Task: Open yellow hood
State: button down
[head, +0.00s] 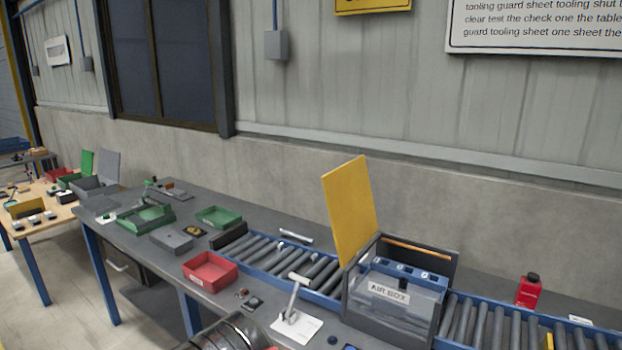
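The yellow hood (350,210) is a flat panel standing up steeply at the left rear of a box-shaped station on the roller conveyor. It leans slightly, and its lower end meets the left side of the station. The station has a clear front labelled AIR BOX (388,293), dark side frames and a blue bar with several holes inside. An orange rod (416,247) runs along its top rear. My gripper's fingers do not show. A rounded dark metallic part at the bottom edge, left of centre, may be mine; I cannot tell.
Blue-framed rollers (483,319) run on both sides of the station. A red bottle (528,291) stands behind the right rollers. A white plate with a lever (293,320), a red tray (210,271) and green trays (145,219) lie on the grey bench. A wall stands behind.

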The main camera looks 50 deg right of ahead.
aim_at(347, 189)
jog(key=i, duration=0.85)
jog(key=z, duration=0.05)
